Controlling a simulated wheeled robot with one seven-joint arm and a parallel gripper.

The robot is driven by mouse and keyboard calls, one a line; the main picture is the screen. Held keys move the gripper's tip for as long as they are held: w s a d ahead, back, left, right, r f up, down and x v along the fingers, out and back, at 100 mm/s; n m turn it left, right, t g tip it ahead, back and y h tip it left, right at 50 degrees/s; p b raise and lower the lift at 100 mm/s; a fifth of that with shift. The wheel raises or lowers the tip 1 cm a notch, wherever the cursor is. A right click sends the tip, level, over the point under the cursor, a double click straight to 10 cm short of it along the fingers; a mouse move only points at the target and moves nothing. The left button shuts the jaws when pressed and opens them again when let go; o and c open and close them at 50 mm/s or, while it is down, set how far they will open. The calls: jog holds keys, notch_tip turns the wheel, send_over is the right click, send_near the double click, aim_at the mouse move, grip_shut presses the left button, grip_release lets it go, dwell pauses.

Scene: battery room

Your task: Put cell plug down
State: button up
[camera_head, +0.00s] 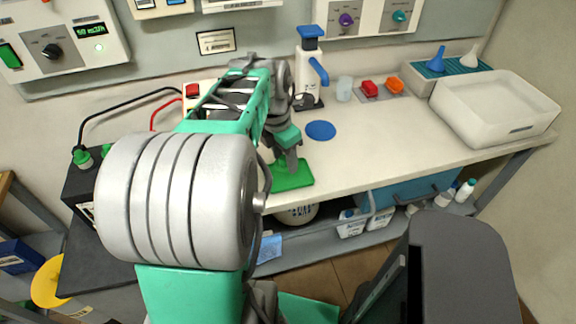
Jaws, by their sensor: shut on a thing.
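My gripper (291,163) points down over the green mat (306,177) near the front edge of the bench. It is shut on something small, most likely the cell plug. The held thing is too small and too covered by the fingers to make out. I cannot tell whether it touches the mat. The dark battery (78,183) stands at the left, partly behind my arm, with green plugs (82,158) on its top and black and red cables.
A blue disc (320,130) lies just right of my gripper. Behind it stand a white blue-topped bottle (309,82) and a clear cup (344,89). Red (369,88) and orange (394,84) pieces sit nearby. A white tray (480,128) is at right. Bench between is clear.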

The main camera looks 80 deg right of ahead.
aim_at(288, 176)
jog(key=shift+s+d+f, duration=0.2)
jog(key=shift+d+f, duration=0.3)
jog(key=shift+f, duration=0.15)
jog(key=shift+s+d+f, duration=0.1)
jog(key=shift+d+f, duration=0.1)
jog(key=shift+f, duration=1.6)
jog(key=o, duration=1)
jog(key=shift+f, duration=0.15)
